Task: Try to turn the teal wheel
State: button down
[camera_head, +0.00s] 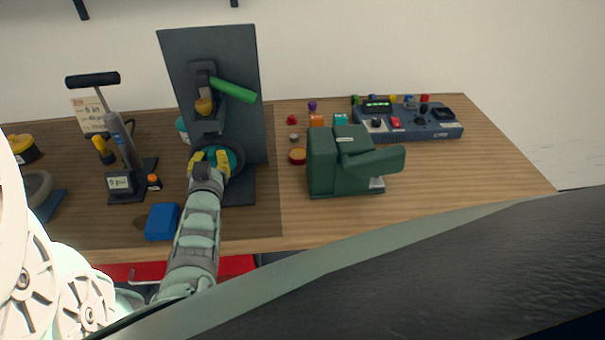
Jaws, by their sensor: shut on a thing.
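The teal wheel (236,159) is mounted low on a dark upright panel (240,62) on the workbench. It has a dark rim and is partly covered by my gripper. My gripper (210,160), with yellow fingers, is at the wheel's left side, shut on it. Exactly which part lies between the fingers is too small to tell.
A blue block (162,221) sits left of my forearm. A pump with a gauge (121,183) stands further left. A dark green machine (338,160) stands right of the panel, with small coloured pieces behind it. A control box (410,121) is at back right. The bench's front right is clear.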

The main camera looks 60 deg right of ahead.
jog(key=shift+f, duration=0.2)
dwell(1.0)
grip_release()
jog(key=shift+d+r, duration=0.1)
jog(key=shift+r, duration=0.1)
jog(key=shift+s, duration=0.1)
dwell(0.7)
jog(key=shift+p+v, duration=1.2)
jog(key=shift+v, duration=1.25)
jog(key=p+v, duration=0.1)
jog(key=v, duration=0.2)
